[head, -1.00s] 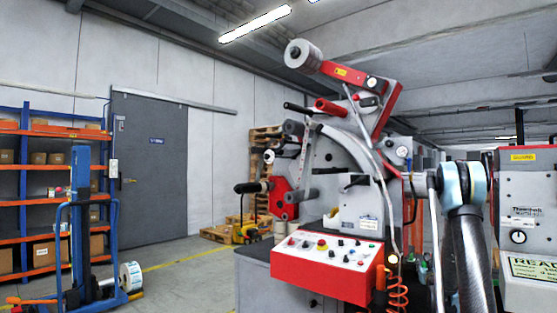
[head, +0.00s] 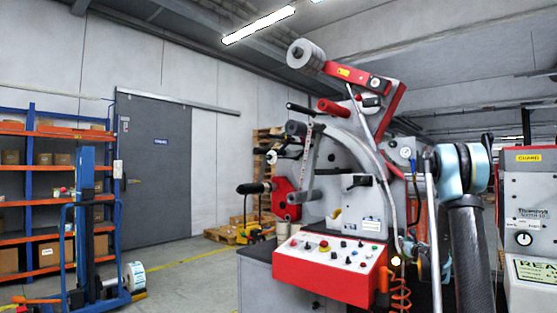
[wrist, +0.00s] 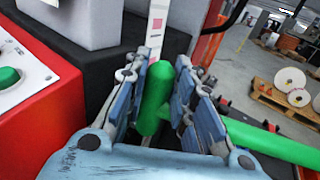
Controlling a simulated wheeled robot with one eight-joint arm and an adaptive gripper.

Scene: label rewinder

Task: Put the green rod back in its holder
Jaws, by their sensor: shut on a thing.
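In the wrist view the green rod (wrist: 154,100) stands between the two fingers of my gripper (wrist: 161,68). My gripper is shut on it, with blue-grey pads on either side. A green bar (wrist: 275,144) runs from the rod's side, past the right finger, to the lower right; I cannot tell for sure whether the two are one piece. In the head view my gripper and the rod are hidden or too small to make out. I cannot pick out the rod's holder in either view.
The label rewinder (head: 345,215) stands close, with its red control panel (head: 330,262) at the front. In the wrist view a red panel with a green button (wrist: 8,78) lies close on the left. A pallet with white rolls (wrist: 285,98) is farther off at right.

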